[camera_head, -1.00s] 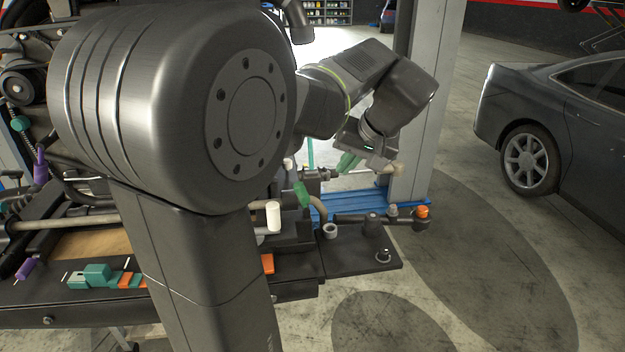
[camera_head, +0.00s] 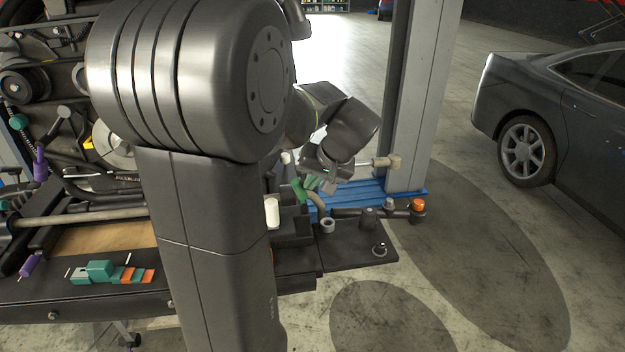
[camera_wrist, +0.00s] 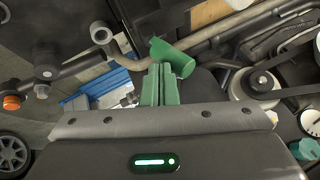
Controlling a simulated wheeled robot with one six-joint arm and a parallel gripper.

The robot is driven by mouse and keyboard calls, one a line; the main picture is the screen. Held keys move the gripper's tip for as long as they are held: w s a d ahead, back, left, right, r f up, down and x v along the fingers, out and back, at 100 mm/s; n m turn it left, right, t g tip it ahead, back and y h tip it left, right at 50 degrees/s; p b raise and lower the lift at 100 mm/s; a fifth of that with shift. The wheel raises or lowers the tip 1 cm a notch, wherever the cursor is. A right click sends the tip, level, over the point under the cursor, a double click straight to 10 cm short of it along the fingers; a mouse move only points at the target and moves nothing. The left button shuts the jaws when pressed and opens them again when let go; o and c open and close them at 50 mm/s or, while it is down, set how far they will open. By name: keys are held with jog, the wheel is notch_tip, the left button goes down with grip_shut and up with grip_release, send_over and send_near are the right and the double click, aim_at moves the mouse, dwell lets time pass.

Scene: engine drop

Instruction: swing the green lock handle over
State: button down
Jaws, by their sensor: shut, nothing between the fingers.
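The green lock handle (camera_head: 299,190) stands at the right end of the engine bench, beside a curved tan pipe. In the wrist view its thick green end (camera_wrist: 173,57) lies just beyond my fingertips. My gripper (camera_head: 313,184) is immediately to the right of the handle in the head view. Its two green fingers (camera_wrist: 160,68) are together with nothing between them. The fingertips look very close to the handle; I cannot tell whether they touch it. My arm hides part of the bench to the left.
A white cylinder (camera_head: 272,212) stands left of the handle. A dark plate (camera_head: 352,250) with posts and an orange-capped fitting (camera_head: 418,205) lie to the right. A blue base (camera_head: 372,193) surrounds the grey lift post (camera_head: 410,110) behind. Open floor lies toward the car (camera_head: 565,120).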

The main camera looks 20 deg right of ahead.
aim_at(295, 187)
jog(key=shift+a+h, duration=0.35)
jog(key=shift+h, duration=0.05)
jog(key=shift+w+a+n+g+h+b, duration=0.25)
jog(key=shift+a+n+g+h+b, duration=0.05)
jog(key=shift+a+h+b, duration=0.5)
jog(key=shift+w+a+f+n+g+h+b, duration=0.1)
jog(key=shift+a+f+n+g+h+b, duration=0.05)
jog(key=shift+a+h+b, duration=0.35)
jog(key=shift+w+a+f+n+g+h+b, duration=0.15)
jog(key=shift+a+h+b, duration=0.15)
jog(key=shift+h+b, duration=0.3)
jog(key=a+h+b, duration=0.1)
jog(key=b, duration=0.1)
jog(key=a+f+h+b, duration=0.1)
jog(key=b, duration=0.2)
jog(key=shift+w+f+n+h, duration=0.2)
jog(key=shift+n+h, duration=0.1)
jog(key=shift+n, duration=0.1)
jog(key=a+h+b, duration=0.1)
jog(key=b, duration=0.1)
jog(key=g+h+b, duration=0.1)
jog(key=b, duration=0.2)
jog(key=shift+w+a+f+n+h+b, duration=0.2)
jog(key=shift+a+f+n+h+b, duration=0.15)
jog(key=shift+a+n+h, duration=0.05)
jog(key=shift+a+f+b, duration=0.1)
jog(key=shift+f+b, duration=0.05)
jog(key=shift+b, duration=0.25)
jog(key=shift+a, duration=0.15)
jog(key=shift+b, duration=0.3)
